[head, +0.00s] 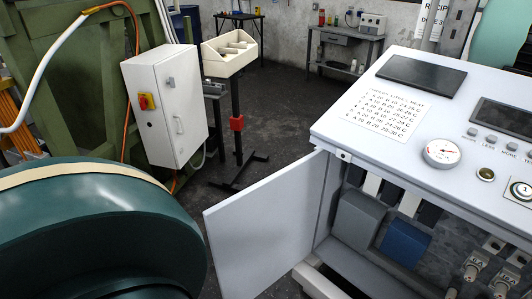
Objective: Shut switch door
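A white cabinet (345,128) with a control panel on its sloped top stands at the right. Its flat white door (262,232) stands open, swung out to the left from the cabinet's front left edge. Inside the open front show a grey block (357,222), a blue block (405,243) and metal fittings at the lower right. A white switch box (176,118) with a red and yellow rotary switch (147,102) is mounted on the green frame at the left, and its front looks closed. Neither of my grippers is in view.
A large dark green drum (90,235) with a tan band fills the lower left, close to the open door. A stand with a beige bin (230,55) is behind, with dark floor (285,130) around it. A grey workbench (345,42) stands at the back.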

